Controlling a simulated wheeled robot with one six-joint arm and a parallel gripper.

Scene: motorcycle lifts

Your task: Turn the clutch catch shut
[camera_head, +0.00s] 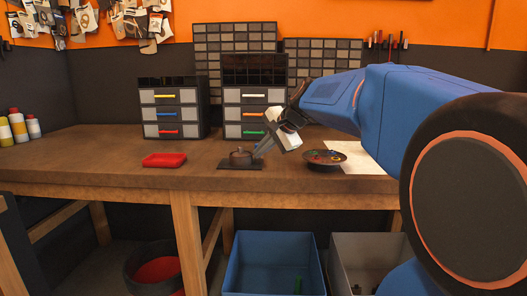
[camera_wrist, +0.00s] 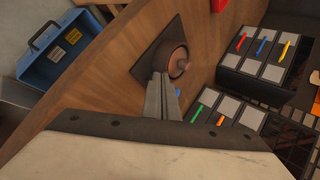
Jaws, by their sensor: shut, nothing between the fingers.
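A small brown round housing (camera_head: 240,158) with a little knob on it sits on a dark square plate (camera_head: 238,167) on the workbench; I take it to be the clutch with its catch. In the wrist view the round housing (camera_wrist: 174,58) is just beyond my fingertips, with the knob (camera_wrist: 183,65) on its right side. My gripper (camera_head: 258,153) reaches down from the right beside the housing. Its fingers (camera_wrist: 160,78) are together with nothing between them. The tips overlap the housing's near edge in the wrist view; I cannot tell whether they touch it.
A red tray (camera_head: 164,160) lies to the left on the wooden bench (camera_head: 110,150). A round dish (camera_head: 325,157) of small parts stands to the right. Drawer units (camera_head: 172,108) stand behind. Below are a blue bin (camera_head: 272,262) and a grey bin (camera_head: 372,262).

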